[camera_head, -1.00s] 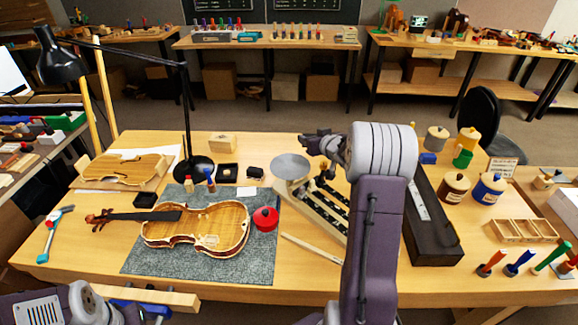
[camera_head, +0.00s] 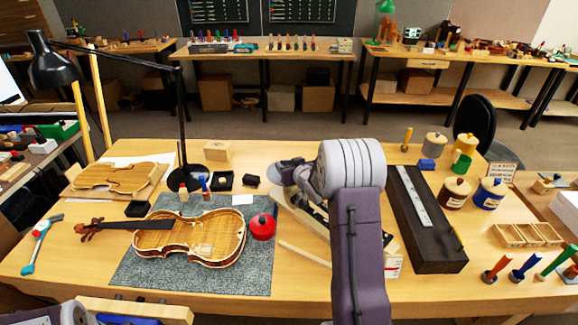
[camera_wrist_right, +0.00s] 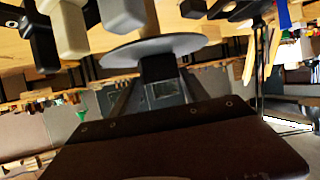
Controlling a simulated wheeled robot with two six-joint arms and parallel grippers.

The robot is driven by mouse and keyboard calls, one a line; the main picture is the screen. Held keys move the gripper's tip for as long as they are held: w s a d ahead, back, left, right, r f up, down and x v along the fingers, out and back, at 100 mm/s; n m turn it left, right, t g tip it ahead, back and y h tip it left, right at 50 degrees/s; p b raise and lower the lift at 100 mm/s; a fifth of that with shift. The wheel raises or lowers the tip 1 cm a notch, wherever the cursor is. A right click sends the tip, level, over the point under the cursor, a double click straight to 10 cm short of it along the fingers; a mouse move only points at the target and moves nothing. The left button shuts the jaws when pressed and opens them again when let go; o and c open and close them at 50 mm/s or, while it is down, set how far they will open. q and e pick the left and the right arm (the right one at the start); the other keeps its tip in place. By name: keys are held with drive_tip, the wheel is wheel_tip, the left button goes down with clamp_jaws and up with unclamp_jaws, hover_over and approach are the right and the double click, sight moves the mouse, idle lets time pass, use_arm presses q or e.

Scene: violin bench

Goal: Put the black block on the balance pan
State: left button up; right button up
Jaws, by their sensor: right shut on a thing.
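My right gripper (camera_head: 288,172) is over the far end of the wooden balance board (camera_head: 312,217) and hides most of the pan in the head view. In the right wrist view, which appears upside down, the round grey balance pan (camera_wrist_right: 125,52) is right by my fingertips. My right gripper (camera_wrist_right: 158,86) is shut on the dark block (camera_wrist_right: 157,67), which shows against the pan. I cannot tell whether the block touches the pan or is just above it. My left gripper is out of view.
A violin body (camera_head: 190,238) lies on a grey mat (camera_head: 135,280), with a red pot (camera_head: 262,227) beside it. A small black thing (camera_head: 250,181) lies left of my gripper. A long dark case (camera_head: 425,225) and jars (camera_head: 456,194) stand to the right.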

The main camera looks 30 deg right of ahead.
drive_tip(key=shift+f, duration=0.2)
drive_tip(key=o, duration=1.4)
drive_tip(key=shift+c, duration=0.2)
drive_tip(key=shift+r, duration=0.2)
drive_tip(key=shift+s+r, duration=0.15)
drive_tip(key=v, duration=1.1)
drive_tip(key=shift+s+p, duration=0.25)
drive_tip(key=shift+p, duration=0.05)
drive_tip(key=shift+r, duration=0.1)
